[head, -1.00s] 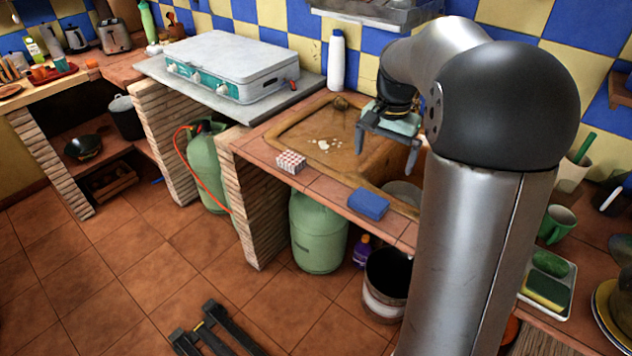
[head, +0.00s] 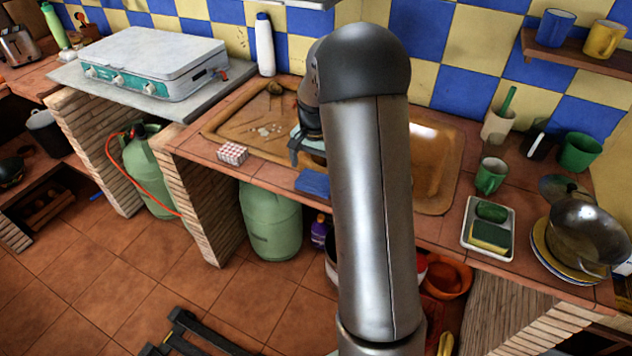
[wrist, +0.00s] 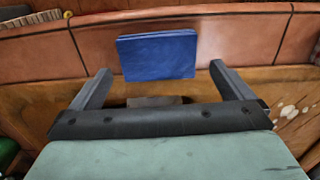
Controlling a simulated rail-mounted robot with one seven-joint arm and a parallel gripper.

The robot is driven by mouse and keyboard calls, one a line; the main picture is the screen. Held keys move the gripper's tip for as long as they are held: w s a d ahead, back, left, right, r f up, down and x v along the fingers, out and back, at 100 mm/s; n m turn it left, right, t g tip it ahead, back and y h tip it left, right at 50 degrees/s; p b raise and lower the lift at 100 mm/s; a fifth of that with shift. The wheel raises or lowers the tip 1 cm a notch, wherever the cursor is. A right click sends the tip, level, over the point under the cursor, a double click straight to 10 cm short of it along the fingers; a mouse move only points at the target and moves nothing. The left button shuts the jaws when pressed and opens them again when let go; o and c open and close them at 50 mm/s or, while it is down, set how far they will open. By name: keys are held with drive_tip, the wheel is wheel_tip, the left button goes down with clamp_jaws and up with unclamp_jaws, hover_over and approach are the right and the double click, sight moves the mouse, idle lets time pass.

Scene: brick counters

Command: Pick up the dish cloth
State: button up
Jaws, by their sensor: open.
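The dish cloth appears to be the blue folded cloth (head: 313,182), lying flat on the tiled front edge of the counter before the sink. It also shows in the wrist view (wrist: 157,55), top centre, between and beyond my fingertips. My gripper (wrist: 160,70) is open and empty, its two fingers spread wider than the cloth. The cloth is not between the jaws. In the head view my gripper (head: 297,150) is over the sink behind the cloth, largely hidden by my arm, which also covers the cloth's right side.
The brown sink (head: 225,122) lies behind the cloth. A red-and-white checked box (head: 233,153) sits to its left on the counter edge. A tray with a sponge (head: 490,236), a green mug (head: 491,176) and a pan (head: 590,235) stand to the right. A green gas bottle (head: 270,222) is below.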

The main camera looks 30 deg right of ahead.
sight(316, 179)
wheel_tip(316, 179, down, 5)
drive_tip(key=shift+d+f+p, duration=0.1)
drive_tip(key=shift+d+p, duration=0.05)
drive_tip(key=shift+p, duration=0.45)
drive_tip(key=c, duration=0.7)
drive_tip(key=shift+r, duration=0.7)
drive_tip(key=shift+s+r+b, duration=0.2)
drive_tip(key=shift+r+b, duration=0.1)
drive_tip(key=shift+r, duration=0.9)
drive_tip(key=s+a+r+b, duration=0.1)
drive_tip(key=s+r+b, duration=0.2)
drive_tip(key=s+r, duration=0.6)
drive_tip(key=s, duration=0.4)
drive_tip(key=shift+s+a+r, duration=0.2)
drive_tip(key=shift+s+a, duration=0.15)
drive_tip(key=shift+a, duration=0.05)
